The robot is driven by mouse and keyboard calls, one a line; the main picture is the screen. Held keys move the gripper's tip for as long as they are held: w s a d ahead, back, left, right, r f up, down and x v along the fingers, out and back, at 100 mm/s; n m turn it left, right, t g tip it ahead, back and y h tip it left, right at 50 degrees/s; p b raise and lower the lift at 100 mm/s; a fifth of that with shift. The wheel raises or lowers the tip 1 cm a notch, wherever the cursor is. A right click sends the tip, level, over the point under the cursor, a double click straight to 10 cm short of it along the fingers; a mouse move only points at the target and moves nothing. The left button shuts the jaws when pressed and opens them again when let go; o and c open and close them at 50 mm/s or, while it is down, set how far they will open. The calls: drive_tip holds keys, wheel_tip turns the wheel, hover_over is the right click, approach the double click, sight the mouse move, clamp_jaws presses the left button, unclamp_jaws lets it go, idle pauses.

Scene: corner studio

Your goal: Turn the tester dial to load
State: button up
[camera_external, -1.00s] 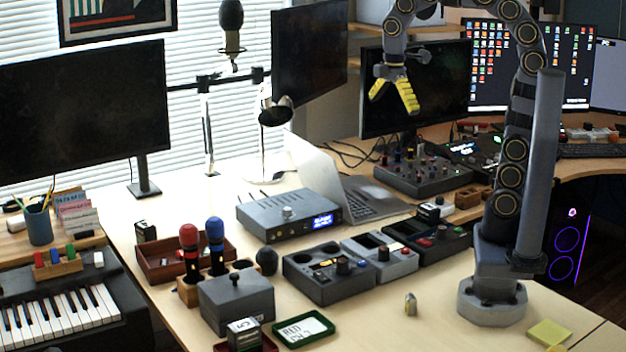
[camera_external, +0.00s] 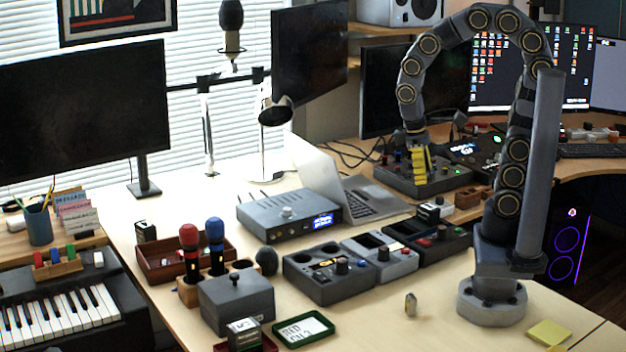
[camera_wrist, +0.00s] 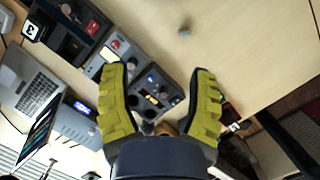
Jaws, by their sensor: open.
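A dark grey box (camera_external: 318,286) with a small amber display and a dark dial (camera_external: 342,265) stands on the desk, and may be the tester. The box also shows in the wrist view (camera_wrist: 168,88), between my fingers in the picture. A lighter grey unit (camera_external: 402,266) with its own dark knob (camera_external: 383,253) is beside it; I cannot tell which one is the tester, nor read dial labels. My gripper (camera_external: 424,178) has yellow fingers, points down, and is high above the desk behind these boxes. In the wrist view the fingers (camera_wrist: 162,75) are spread and empty.
A small battery-like cylinder (camera_external: 410,304) stands on clear desk in front. A black unit (camera_external: 455,245) is at right of the boxes. A laptop (camera_external: 372,198), a grey device with a blue display (camera_external: 270,222) and a mixer (camera_external: 450,180) are behind.

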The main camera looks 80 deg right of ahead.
drive_tip(key=w+d+f+g, duration=0.1)
drive_tip(key=w+d+f, duration=0.3)
drive_tip(key=w+f, duration=0.2)
approach(384, 248)
wheel_tip(384, 248, down, 2)
drive_tip(key=shift+s+f+g, duration=0.25)
drive_tip(key=shift+f+g, duration=0.25)
drive_tip(key=shift+f, duration=0.15)
drive_tip(key=x, duration=0.7)
drive_tip(key=shift+a, duration=0.1)
clamp_jaws()
